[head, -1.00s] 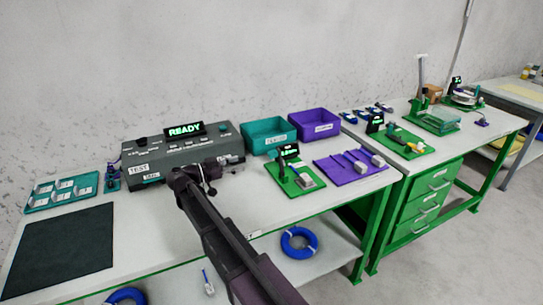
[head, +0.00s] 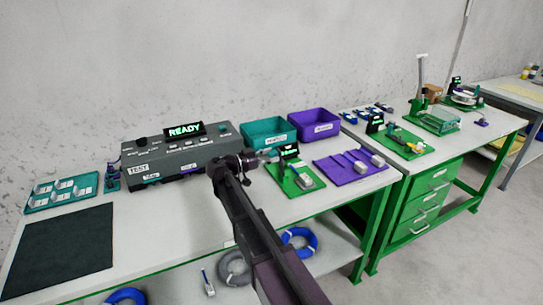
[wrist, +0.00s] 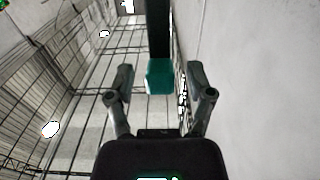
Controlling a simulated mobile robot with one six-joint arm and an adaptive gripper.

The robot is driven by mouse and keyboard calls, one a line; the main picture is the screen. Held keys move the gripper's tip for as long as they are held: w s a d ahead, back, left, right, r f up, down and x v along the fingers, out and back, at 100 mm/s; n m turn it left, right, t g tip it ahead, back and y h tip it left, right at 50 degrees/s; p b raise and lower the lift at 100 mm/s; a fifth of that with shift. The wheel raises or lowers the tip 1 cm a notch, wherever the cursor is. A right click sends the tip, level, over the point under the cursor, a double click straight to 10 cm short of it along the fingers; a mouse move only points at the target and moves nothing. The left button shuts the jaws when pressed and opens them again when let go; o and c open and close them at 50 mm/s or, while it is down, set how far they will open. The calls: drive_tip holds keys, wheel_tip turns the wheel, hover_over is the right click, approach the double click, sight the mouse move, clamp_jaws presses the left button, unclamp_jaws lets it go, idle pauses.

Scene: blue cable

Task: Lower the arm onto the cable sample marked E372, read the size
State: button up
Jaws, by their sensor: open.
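I cannot read the mark E372 anywhere, so I cannot tell which thing is that cable sample. Several small pale pieces lie on a teal tray (head: 30,207) at the left of the bench; their labels are too small to read. My gripper (head: 258,158) is above the bench, in front of the grey test unit's right end and beside the green board (head: 275,177). In the wrist view my gripper (wrist: 161,80) has its fingers apart. A teal block shape (wrist: 160,77) shows between them; I cannot tell its distance or what it is.
The grey test unit (head: 170,160) shows READY. A teal bin (head: 270,135), a purple bin (head: 315,123) and a purple tray (head: 340,168) stand to the right. Blue coils (head: 302,240) and a grey coil (head: 233,268) lie below. The bench's front middle is clear.

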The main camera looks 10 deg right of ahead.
drive_tip(key=shift+d, duration=0.2)
clamp_jaws()
drive_tip(key=shift+d, duration=0.15)
